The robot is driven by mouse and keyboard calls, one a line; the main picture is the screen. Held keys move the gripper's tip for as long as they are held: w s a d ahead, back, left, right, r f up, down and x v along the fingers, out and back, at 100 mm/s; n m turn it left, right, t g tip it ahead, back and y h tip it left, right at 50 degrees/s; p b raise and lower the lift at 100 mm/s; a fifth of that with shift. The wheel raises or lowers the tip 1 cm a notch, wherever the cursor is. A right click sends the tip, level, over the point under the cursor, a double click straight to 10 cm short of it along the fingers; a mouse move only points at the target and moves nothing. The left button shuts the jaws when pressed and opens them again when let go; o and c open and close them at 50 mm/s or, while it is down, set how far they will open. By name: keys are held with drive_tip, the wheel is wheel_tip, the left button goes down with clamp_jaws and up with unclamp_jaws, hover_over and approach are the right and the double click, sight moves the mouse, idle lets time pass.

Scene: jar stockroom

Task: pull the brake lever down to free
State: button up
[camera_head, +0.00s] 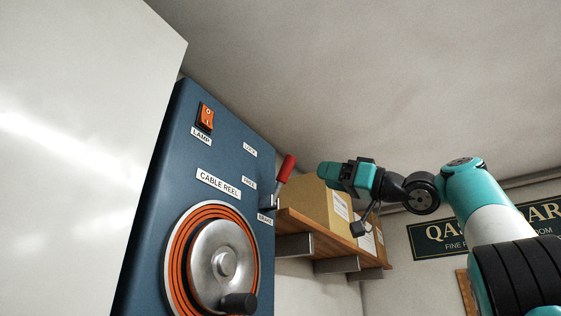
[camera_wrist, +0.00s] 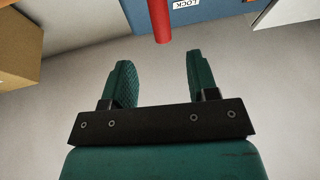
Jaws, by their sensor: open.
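The brake lever has a red handle (camera_head: 286,168) and sticks out from the right side of the blue cable reel panel (camera_head: 228,150), slanting upward. LOCK, FREE and BRAKE labels are beside it. My gripper (camera_head: 324,173) is to the right of the handle, apart from it. In the wrist view my gripper (camera_wrist: 158,62) is open and empty. There the red handle (camera_wrist: 160,22) lies beyond the fingertips, in line with the gap between them. The LOCK label (camera_wrist: 186,4) shows behind it.
An orange lamp switch (camera_head: 206,116) and a reel with a crank (camera_head: 222,262) are on the panel. A wooden shelf (camera_head: 300,224) with cardboard boxes (camera_head: 318,205) stands behind the lever and gripper. A white surface (camera_head: 85,150) fills the left.

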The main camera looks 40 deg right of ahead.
sight(282, 167)
drive_tip(key=p+x, duration=0.6)
drive_tip(key=x, duration=0.5)
drive_tip(key=shift+w+a+r+p, duration=0.15)
drive_tip(key=shift+w+a+p, duration=0.1)
drive_tip(key=shift+p, duration=0.1)
drive_tip(key=shift+w+a+r, duration=0.1)
drive_tip(key=shift+w+a, duration=0.2)
drive_tip(key=shift+w, duration=0.3)
drive_tip(key=shift+c, duration=0.5)
clamp_jaws()
